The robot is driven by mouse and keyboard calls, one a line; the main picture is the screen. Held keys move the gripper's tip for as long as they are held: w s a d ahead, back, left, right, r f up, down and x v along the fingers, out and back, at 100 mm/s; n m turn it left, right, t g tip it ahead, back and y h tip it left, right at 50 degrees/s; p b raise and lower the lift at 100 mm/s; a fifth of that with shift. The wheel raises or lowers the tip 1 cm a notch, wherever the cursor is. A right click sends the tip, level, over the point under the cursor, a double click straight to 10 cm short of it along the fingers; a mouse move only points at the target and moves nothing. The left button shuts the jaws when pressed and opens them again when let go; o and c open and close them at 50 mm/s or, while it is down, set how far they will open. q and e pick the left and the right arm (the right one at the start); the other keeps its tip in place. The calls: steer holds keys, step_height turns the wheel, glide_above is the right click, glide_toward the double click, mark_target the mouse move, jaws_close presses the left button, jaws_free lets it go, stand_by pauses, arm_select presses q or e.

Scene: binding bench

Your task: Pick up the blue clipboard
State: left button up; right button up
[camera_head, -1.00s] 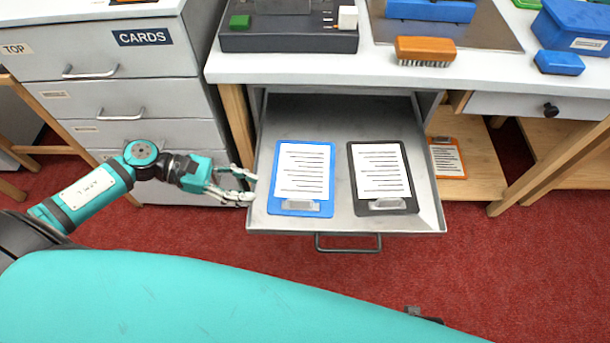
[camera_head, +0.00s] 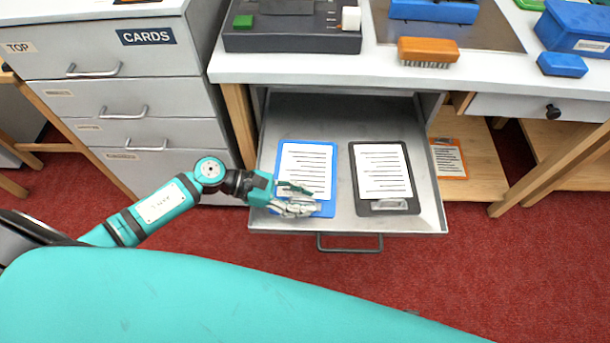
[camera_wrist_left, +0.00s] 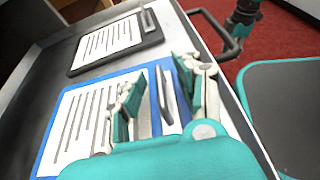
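The blue clipboard (camera_head: 306,164) lies flat in the open grey drawer, on the left, with a white printed sheet on it. My left gripper (camera_head: 302,201) is over its near end and covers the clip there in the head view. In the left wrist view the two fingers (camera_wrist_left: 160,92) are apart, with the clip end of the blue clipboard (camera_wrist_left: 82,118) between or just below them. I cannot tell whether they touch it. My right gripper does not show clearly in any view.
A black clipboard (camera_head: 383,174) lies beside the blue one, to the right. The drawer (camera_head: 345,113) has raised side walls and a front handle (camera_head: 349,243). The white bench top (camera_head: 365,68) overhangs behind. An orange clipboard (camera_head: 449,158) lies on a lower shelf.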

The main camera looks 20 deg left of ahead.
arm_select(q)
jaws_close()
steer(key=shift+w+r, duration=0.1)
steer(key=shift+r, duration=0.1)
stand_by(0.5)
